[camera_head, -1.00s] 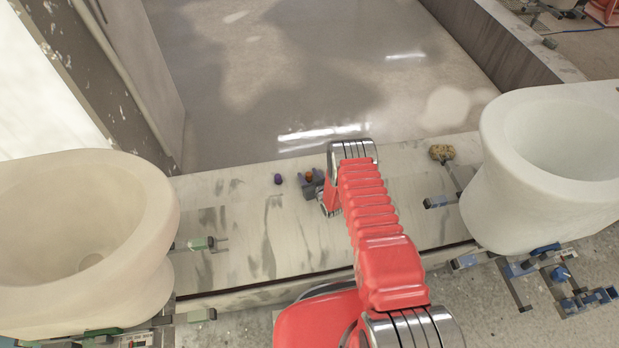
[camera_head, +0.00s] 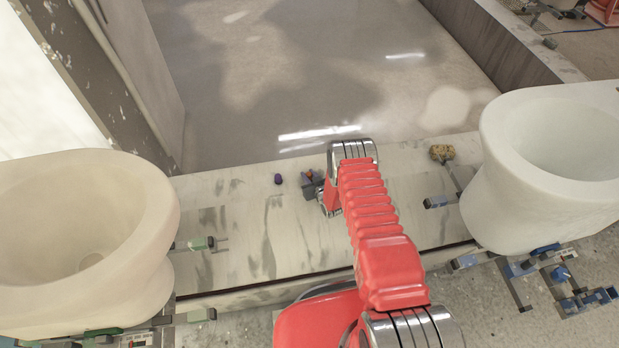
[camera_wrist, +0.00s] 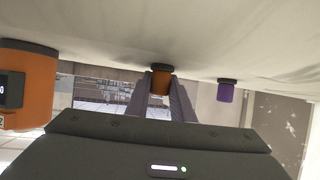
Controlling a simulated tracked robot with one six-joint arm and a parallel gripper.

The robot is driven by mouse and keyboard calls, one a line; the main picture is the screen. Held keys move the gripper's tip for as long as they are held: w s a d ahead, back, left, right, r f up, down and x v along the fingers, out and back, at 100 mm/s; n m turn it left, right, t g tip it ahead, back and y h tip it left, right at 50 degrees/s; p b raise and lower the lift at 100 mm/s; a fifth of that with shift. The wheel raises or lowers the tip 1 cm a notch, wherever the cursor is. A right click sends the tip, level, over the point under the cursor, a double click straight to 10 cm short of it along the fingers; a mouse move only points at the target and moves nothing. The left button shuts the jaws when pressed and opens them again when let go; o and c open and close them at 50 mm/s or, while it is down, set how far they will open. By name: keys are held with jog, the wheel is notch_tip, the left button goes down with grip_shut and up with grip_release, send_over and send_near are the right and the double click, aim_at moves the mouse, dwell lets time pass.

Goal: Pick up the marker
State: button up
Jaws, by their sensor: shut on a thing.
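A short orange cylinder with a dark end, which looks like the marker (camera_wrist: 160,82), is between the two grey fingers of my gripper (camera_wrist: 160,95) in the wrist view. The fingers are shut on its sides, and its dark end is against or very near the pale surface, which shows at the top of this view. In the head view only a small orange bit of the marker (camera_head: 308,173) shows at my gripper (camera_head: 310,181). The rest is hidden by the fingers.
A small purple cylinder (camera_wrist: 227,91) stands apart beside the marker; it also shows in the head view (camera_head: 278,179). A large orange cylinder (camera_wrist: 28,85) is at the wrist view's left. White bowls (camera_head: 75,225) (camera_head: 565,150) flank the pale ledge (camera_head: 240,220). A sponge-like lump (camera_head: 442,152) lies right.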

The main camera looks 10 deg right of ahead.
aim_at(309, 174)
grip_shut()
jog(key=shift+r, duration=0.1)
jog(key=shift+r, duration=4.9)
jog(key=shift+r, duration=0.1)
